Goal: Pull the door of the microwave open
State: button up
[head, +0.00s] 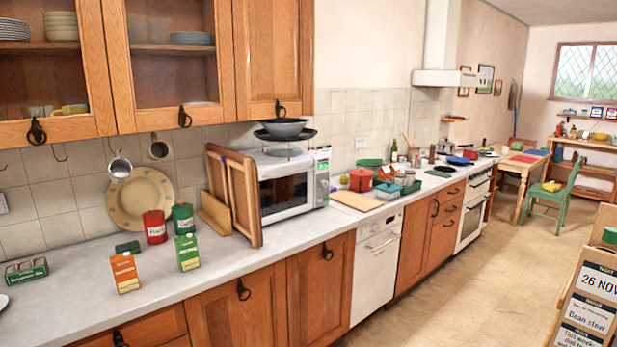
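The microwave (285,187) is a white and grey box with a dark window in its front. It stands on the left counter, against the tiled wall, and its front faces right. Its door (287,194) looks closed. A panel with a green display (322,165) is at the right end of the front. A wooden rack or board (238,196) stands upright close by its left side and hides that side. My gripper is not in view.
The grey counter (215,284) holds cartons (125,272) and tins left of the microwave. A cutting board (357,201) and red pot (361,180) are to its right. The floor (465,285) is clear; a sign stand (590,300) is at right.

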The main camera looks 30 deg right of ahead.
aim_at(282, 198)
jog(key=z, duration=0.35)
jog(key=k, duration=0.1)
jog(key=u, duration=0.65)
jog(key=i, duration=0.95)
